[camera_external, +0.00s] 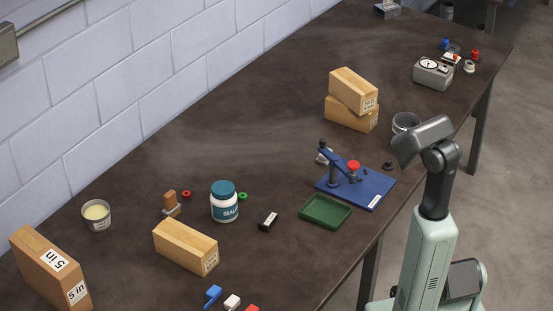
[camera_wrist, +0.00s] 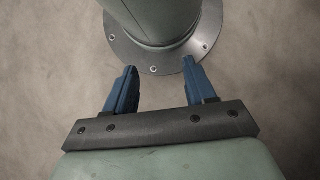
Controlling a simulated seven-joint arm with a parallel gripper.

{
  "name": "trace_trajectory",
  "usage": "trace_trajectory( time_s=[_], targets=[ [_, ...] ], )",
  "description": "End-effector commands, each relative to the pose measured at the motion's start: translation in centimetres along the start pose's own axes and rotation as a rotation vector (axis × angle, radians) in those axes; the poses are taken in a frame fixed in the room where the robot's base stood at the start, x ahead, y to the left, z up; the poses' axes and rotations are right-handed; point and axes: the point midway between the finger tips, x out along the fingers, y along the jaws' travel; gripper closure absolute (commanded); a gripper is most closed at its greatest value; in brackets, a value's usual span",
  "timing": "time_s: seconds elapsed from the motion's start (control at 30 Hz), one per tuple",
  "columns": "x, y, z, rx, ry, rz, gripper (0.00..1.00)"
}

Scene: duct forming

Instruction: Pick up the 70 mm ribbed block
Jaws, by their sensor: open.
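No block's marking can be read as 70 mm, and no ribs can be made out. A small black block (camera_external: 268,221) with a pale label lies near the middle of the table. A tan block (camera_external: 185,247) with an unreadable label lies in front of the white jar. Two more tan blocks, an upper one (camera_external: 353,88) and a lower one (camera_external: 350,114), are stacked farther back. A larger tan block (camera_external: 52,270) marked "5 in" stands at the left. My gripper (camera_wrist: 159,66) is open and empty in the wrist view, its blue fingers pointing toward my own base, away from the table blocks.
A white jar (camera_external: 225,206) with a teal lid, a tin (camera_external: 96,214) and a green tray (camera_external: 325,211) stand around the small black block. A grey gauge box (camera_external: 433,73) is farther back. The table's middle back is clear.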

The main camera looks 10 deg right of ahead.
Motion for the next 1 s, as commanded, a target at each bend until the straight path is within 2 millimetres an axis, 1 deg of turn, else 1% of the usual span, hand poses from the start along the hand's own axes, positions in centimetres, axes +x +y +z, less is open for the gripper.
trace_trajectory(
  time_s=[0.47,0.6,0.83,0.93,1.0],
  targets=[
    [0.0,0.0,-0.1,-0.001,0.002,0.0,0.45],
    [0.0,0.0,-0.1,-0.001,0.002,0.0,0.32],
    [-0.1,0.0,-0.2,0.0,0.004,-0.001,0.32],
    [-0.6,0.2,-1.0,0.003,0.022,-0.01,0.32],
    [-1.4,0.5,-2.2,0.008,0.051,-0.025,0.32]
  ],
)
